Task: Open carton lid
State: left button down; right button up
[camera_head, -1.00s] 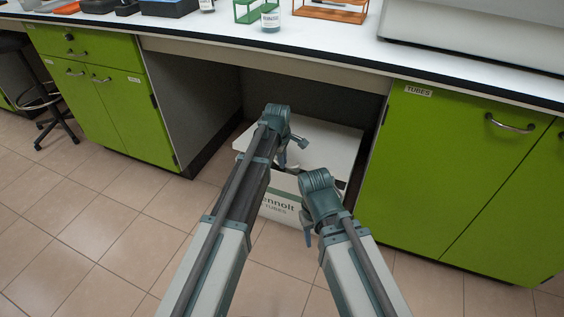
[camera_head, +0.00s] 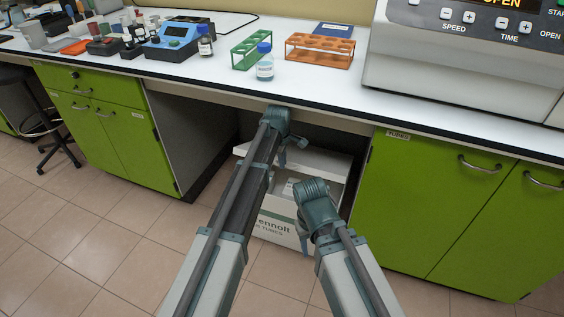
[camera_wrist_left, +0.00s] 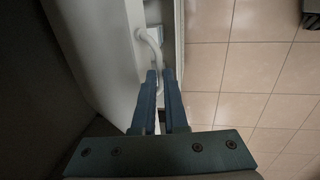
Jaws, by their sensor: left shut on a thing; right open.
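The white carton (camera_head: 281,229) with a green stripe and "ennolt TUBES" print stands in the open bay under the bench. Its white lid (camera_head: 322,163) is raised at the front, and a gap under it shows part of the inside. My left gripper (camera_head: 292,149) is at the lid's front edge. In the left wrist view, its blue fingers (camera_wrist_left: 160,84) are shut on a white curved handle (camera_wrist_left: 152,45) beside a pale panel. My right gripper (camera_head: 304,238) is open and empty, low by the carton's front. My arms hide part of the carton.
Green cabinets stand left (camera_head: 120,137) and right (camera_head: 430,215) of the bay. The bench top (camera_head: 215,75) overhangs the carton and bears a green rack (camera_head: 251,50), an orange rack (camera_head: 320,50), a bottle (camera_head: 265,64) and a large machine (camera_head: 450,75). The tiled floor in front is clear.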

pick_arm(q)
jog(key=c, duration=0.9)
grip_release()
jog(key=shift+w+d+f, duration=0.1)
jog(key=shift+w+d, duration=0.1)
jog(key=shift+w, duration=0.3)
jog(key=shift+c, duration=0.2)
pick_arm(e)
jog(key=shift+w+f, duration=0.1)
pick_arm(q)
jog(key=shift+s+f, duration=0.1)
pick_arm(e)
jog(key=shift+f, duration=0.1)
